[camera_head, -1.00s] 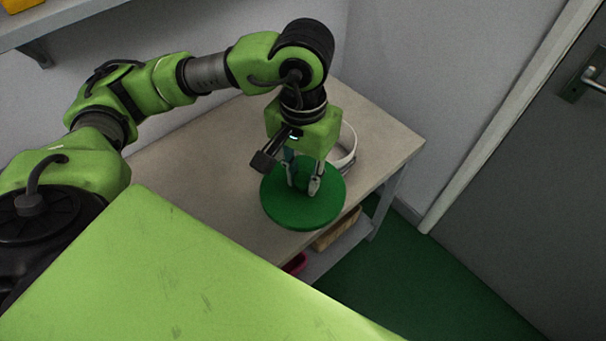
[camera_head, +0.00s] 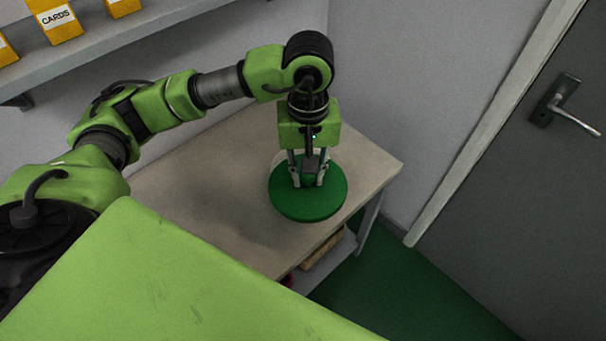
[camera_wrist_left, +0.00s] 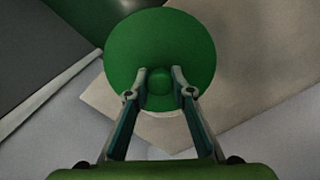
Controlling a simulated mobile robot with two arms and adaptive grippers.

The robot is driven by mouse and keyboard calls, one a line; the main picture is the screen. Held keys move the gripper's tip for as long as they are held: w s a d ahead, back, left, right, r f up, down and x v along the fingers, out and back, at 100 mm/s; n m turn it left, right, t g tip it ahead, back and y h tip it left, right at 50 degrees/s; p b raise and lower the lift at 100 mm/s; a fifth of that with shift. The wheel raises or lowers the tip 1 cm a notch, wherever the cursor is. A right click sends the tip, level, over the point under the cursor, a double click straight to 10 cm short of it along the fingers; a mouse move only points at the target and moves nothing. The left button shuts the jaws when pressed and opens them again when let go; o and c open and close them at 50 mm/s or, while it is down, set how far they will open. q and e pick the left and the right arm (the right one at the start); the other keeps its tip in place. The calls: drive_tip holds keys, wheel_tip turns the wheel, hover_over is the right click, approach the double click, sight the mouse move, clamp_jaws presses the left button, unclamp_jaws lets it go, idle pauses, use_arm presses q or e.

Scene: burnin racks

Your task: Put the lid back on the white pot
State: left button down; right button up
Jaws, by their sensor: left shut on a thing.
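The round green lid (camera_head: 307,207) hangs level from my left gripper (camera_head: 308,182), over the right end of the table. In the left wrist view the lid (camera_wrist_left: 160,40) shows from above, with the left fingers (camera_wrist_left: 160,77) shut on its round knob (camera_wrist_left: 160,86). The white pot is mostly hidden behind the gripper and lid; a pale bit of its rim (camera_head: 280,159) shows at the gripper's left. I cannot tell whether the lid touches the pot. My right gripper is in no view.
The table top (camera_head: 200,180) is bare to the left of the lid. A wall shelf (camera_head: 120,38) with yellow card boxes (camera_head: 55,20) is at the upper left. A brown box (camera_head: 322,250) sits on the lower shelf. A grey door (camera_head: 520,180) stands at right.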

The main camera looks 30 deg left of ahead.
use_arm(q)
drive_tip(key=w+n+p, duration=0.1)
drive_tip(key=n+p, duration=0.1)
drive_tip(key=w+a+r+n+p, duration=0.1)
drive_tip(key=w+n+p, duration=0.1)
drive_tip(key=n, duration=0.1)
drive_tip(key=w+r+n+p, duration=0.1)
drive_tip(key=n+p, duration=0.1)
drive_tip(key=shift+w+a+n, duration=0.25)
drive_tip(key=shift+w+n, duration=0.05)
drive_tip(key=shift+w, duration=0.05)
drive_tip(key=w+a+f+n+p, duration=0.2)
drive_tip(key=w+a+f+n, duration=0.1)
drive_tip(key=f+n, duration=0.5)
drive_tip(key=shift+w+a+n, duration=0.35)
drive_tip(key=shift+a+n, duration=0.35)
drive_tip(key=shift+n, duration=0.1)
drive_tip(key=shift+b, duration=0.4)
idle(0.6)
drive_tip(key=shift+f+b, duration=0.15)
drive_tip(key=shift+b, duration=0.4)
idle(1.0)
